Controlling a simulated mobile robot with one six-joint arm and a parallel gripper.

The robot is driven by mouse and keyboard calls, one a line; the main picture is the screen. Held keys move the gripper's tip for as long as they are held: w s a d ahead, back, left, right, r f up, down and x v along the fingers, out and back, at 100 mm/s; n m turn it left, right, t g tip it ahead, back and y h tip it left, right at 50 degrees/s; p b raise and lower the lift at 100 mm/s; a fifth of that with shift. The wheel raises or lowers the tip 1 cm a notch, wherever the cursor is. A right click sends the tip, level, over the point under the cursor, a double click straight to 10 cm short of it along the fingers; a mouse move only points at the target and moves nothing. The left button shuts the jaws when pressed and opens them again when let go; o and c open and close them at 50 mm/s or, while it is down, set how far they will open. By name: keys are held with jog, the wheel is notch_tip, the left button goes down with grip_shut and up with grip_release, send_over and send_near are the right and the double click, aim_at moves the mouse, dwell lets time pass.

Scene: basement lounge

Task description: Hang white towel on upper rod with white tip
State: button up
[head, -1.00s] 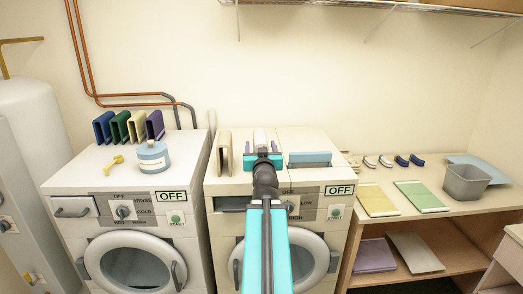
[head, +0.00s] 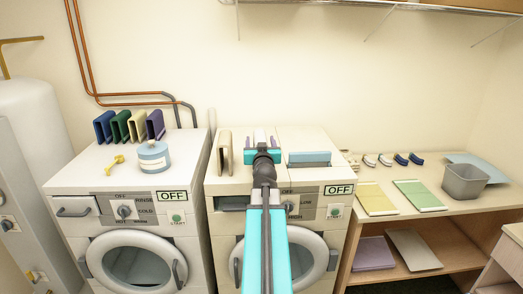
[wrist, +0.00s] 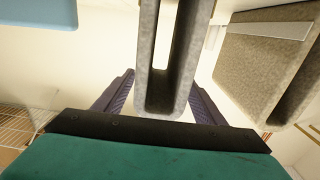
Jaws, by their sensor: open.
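The white towel (head: 260,135) stands folded on top of the right washing machine. It shows as a pale grey folded slab in the wrist view (wrist: 150,60). My gripper (head: 262,143) is open around it, with one dark finger on each side. In the wrist view my fingers (wrist: 160,97) stand apart from the towel's sides, with gaps visible. My gripper hides the towel's lower part in the head view. I cannot make out a rod with a white tip in any view.
A beige folded towel (head: 225,152) stands close on the left, and a blue block-like item (head: 310,158) lies on the right. Several coloured folded items and a bottle (head: 153,157) stand on the left washer. A wire shelf (head: 380,4) runs overhead. The wall space between is clear.

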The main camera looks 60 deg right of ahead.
jog(key=c, duration=1.3)
jog(key=shift+c, duration=0.2)
jog(key=shift+r, duration=0.1)
jog(key=shift+r, duration=4.95)
